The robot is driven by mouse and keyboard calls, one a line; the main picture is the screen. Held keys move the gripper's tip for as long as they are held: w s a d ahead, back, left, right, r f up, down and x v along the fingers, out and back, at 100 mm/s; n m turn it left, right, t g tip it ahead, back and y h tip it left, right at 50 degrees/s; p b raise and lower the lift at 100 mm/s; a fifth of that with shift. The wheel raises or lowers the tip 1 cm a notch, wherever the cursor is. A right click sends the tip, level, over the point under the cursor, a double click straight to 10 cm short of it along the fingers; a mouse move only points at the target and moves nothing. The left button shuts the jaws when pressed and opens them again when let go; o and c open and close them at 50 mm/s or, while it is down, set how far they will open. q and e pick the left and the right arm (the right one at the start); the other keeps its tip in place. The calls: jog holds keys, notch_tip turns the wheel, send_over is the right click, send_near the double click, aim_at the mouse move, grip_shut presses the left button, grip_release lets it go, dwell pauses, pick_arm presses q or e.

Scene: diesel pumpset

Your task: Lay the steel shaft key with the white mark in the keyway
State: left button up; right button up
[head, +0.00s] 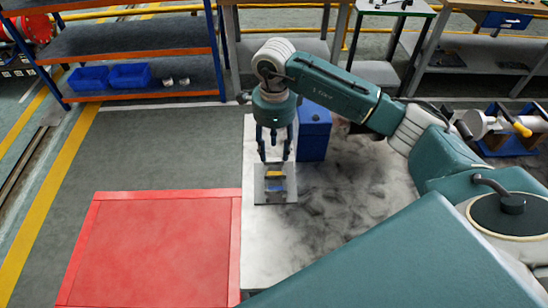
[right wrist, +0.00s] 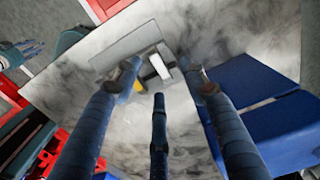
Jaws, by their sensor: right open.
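My right gripper (head: 273,158) has three long dark fingers and points down over a small grey plate (head: 286,197) at the left edge of the white table. The gripper is open. In the right wrist view, a small dark piece with a white mark (right wrist: 160,66), seemingly the key, lies between and below the fingertips. It seems apart from the fingers. I cannot tell whether it lies in a keyway. A yellow patch (right wrist: 137,86) shows beside it. A bluish fingered shape (right wrist: 20,50), probably my left gripper, is at the upper left; its jaws are unclear.
A red floor panel (head: 160,250) lies left of the table. Shelving with blue bins (head: 130,75) stands behind. The table's front part is clear.

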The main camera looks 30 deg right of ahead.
aim_at(274, 161)
jog(key=shift+s+a+f+p, duration=0.15)
jog(key=shift+f+p, duration=0.1)
jog(key=shift+f, duration=0.35)
jog(key=shift+s+f+p, duration=0.1)
jog(key=shift+f+p, duration=0.1)
jog(key=shift+f, duration=1)
grip_shut()
jog(key=shift+w+r, duration=0.1)
jog(key=shift+r, duration=0.05)
